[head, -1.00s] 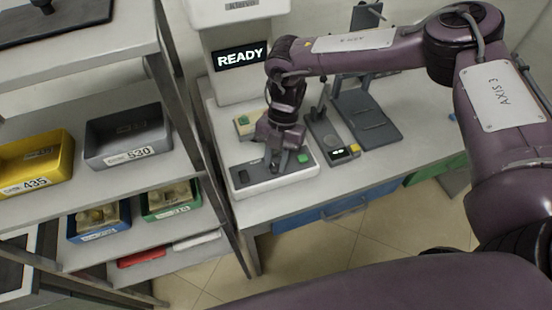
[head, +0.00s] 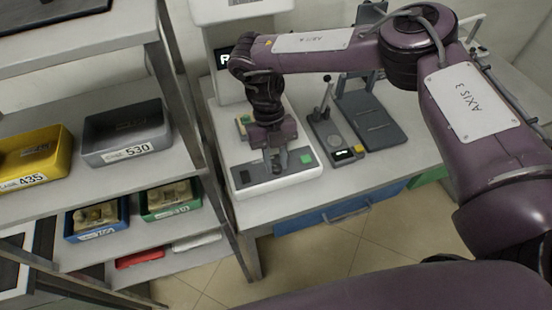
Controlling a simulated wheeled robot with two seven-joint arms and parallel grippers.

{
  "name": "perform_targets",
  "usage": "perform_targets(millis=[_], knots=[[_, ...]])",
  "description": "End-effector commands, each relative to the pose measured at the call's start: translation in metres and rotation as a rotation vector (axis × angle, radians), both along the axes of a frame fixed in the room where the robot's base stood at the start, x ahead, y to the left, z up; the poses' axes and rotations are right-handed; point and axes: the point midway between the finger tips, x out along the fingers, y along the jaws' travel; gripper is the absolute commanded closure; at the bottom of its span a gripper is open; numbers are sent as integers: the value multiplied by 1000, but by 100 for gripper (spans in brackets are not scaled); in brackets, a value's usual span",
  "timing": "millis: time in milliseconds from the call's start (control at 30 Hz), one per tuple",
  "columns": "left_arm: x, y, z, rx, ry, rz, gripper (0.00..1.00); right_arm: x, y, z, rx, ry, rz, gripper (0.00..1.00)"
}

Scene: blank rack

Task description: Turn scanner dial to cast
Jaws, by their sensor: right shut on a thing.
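The scanner (head: 272,180) is a white box with a dark top panel and a green button (head: 307,158), standing on the desk at the centre of the head view. My right gripper (head: 277,167) points down at the middle of that panel. It is shut on the dial there, which is mostly hidden by the fingers, so its setting cannot be read. A display (head: 222,58) on the white column behind is mostly covered by my right arm. My left gripper is not in view.
A grey lever device (head: 324,130) and a dark flat stand (head: 371,122) are right of the scanner. A shelf rack at left holds a yellow bin (head: 30,155), a grey bin (head: 126,135) and small blue and green bins. The desk's front strip is clear.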

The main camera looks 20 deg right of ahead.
Motion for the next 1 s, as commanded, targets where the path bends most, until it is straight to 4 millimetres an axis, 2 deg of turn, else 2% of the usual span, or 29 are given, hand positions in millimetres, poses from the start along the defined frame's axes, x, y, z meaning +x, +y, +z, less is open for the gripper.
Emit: perform_targets(millis=[567,600,733,1000], knots=[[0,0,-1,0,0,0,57,0,1,1,-1,-1,35,98],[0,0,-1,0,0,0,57,0,0,1,-1,-1,35,71],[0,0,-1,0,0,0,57,0,0,1,0,-1,34,54],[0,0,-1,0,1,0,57,0,0,1,0,-1,34,53]])
